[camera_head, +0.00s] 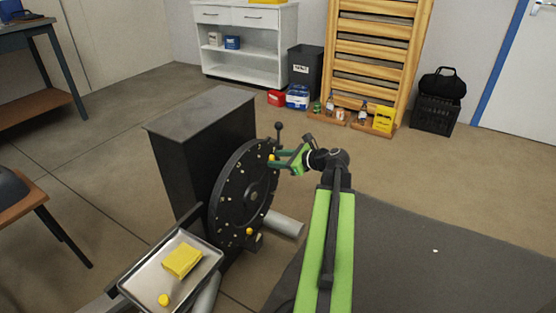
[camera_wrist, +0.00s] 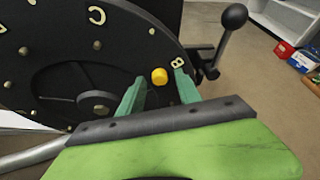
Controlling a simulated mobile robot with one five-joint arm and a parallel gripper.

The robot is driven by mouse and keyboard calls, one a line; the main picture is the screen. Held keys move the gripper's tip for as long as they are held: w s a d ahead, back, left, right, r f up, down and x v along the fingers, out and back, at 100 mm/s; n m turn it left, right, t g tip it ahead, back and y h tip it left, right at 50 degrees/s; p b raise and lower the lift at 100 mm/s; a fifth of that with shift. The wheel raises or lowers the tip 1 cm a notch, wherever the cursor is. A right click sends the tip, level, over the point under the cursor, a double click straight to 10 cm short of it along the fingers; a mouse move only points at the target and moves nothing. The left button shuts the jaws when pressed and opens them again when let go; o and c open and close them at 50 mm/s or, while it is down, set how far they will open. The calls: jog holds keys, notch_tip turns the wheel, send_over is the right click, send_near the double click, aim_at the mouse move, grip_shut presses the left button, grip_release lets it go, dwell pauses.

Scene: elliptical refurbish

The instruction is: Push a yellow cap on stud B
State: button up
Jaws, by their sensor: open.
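The black elliptical machine's disc (camera_head: 240,195) has small studs and pale letters on its face. A yellow cap (camera_wrist: 159,76) sits on the disc face beside the letter B (camera_wrist: 176,62), covering whatever stud is under it. It also shows near the disc's upper right edge in the head view (camera_head: 271,157). My gripper (camera_wrist: 157,84) is open, one finger on each side of this cap, with gaps visible. How fully the cap is seated cannot be told. Another yellow cap (camera_head: 249,231) is low on the disc. A loose yellow cap (camera_head: 164,300) lies on the metal tray (camera_head: 205,275).
A yellow block or cloth (camera_head: 182,260) also lies on the tray. A black lever with a ball knob (camera_wrist: 233,16) rises just right of the letter B, close to my gripper. Shelves and a wooden rack stand far behind. The floor to the right is open.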

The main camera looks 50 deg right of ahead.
jog(key=p+v, duration=0.6)
jog(key=v, duration=1.1)
jog(key=shift+s+d, duration=0.15)
jog(key=shift+s, duration=0.05)
